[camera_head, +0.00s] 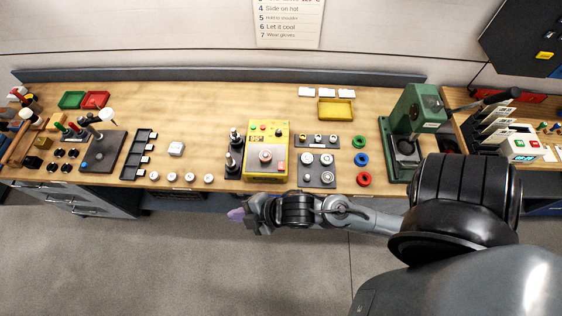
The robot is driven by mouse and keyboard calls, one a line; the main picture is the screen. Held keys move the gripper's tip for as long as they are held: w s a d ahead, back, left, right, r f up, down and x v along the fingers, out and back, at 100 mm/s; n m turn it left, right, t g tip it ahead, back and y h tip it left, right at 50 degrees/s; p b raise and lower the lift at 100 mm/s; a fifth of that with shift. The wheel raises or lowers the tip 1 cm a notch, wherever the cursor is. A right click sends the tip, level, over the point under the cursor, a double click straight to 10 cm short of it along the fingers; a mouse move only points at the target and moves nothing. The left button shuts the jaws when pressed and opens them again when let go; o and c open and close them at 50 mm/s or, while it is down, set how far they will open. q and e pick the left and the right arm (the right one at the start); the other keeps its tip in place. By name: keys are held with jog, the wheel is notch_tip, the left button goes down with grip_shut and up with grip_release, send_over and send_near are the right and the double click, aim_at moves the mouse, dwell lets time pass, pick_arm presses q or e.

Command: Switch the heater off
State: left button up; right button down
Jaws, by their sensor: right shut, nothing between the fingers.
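A yellow box (259,174) with small coloured buttons along its top and a round knob in its middle stands at the centre of the bench; it looks like the heater. Which of its controls is the off switch is too small to tell. My right arm comes in from the lower right. My right gripper (237,215), with purple fingertips, is shut and empty. In the picture it is just below the bench's front edge, to the lower left of the yellow box and apart from it. My left gripper is not in view.
Dark posts (234,154) stand left of the yellow box. Right of it are a grey plate with round parts (318,182), coloured rings (362,159) and a green press (397,127). A white box with red and green buttons (520,147) stands far right.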

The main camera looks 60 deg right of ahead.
notch_tip(320, 180, down, 8)
jog(key=s+n+g+y+b, duration=0.25)
jog(key=n+y+b, duration=0.3)
jog(key=n, duration=0.95)
jog(key=s+d+f+n+g+y+b, duration=0.1)
jog(key=s+d+f+n+g+b, duration=0.15)
jog(key=d+n, duration=0.2)
jog(key=s+d+f+n+g+y+b, duration=0.1)
jog(key=d+f+n+g+b, duration=0.2)
jog(key=d, duration=0.3)
jog(key=w+d+r+n+g+h+b, duration=0.1)
jog(key=w+d+r+h+b, duration=0.1)
jog(key=d, duration=0.4)
jog(key=w+d+r+n+g+h+b, duration=0.1)
jog(key=w+d+r+n+h+b, duration=0.1)
jog(key=d+b, duration=0.5)
jog(key=w+d+r+n+g+h+b, duration=0.1)
jog(key=w+d+r+h+b, duration=0.1)
jog(key=w+d+h+b, duration=0.2)
jog(key=d+h, duration=0.2)
jog(key=d, duration=0.1)
jog(key=shift+w+d+r+n, duration=0.15)
jog(key=shift+w+r+n, duration=0.05)
jog(key=shift+w+n, duration=0.15)
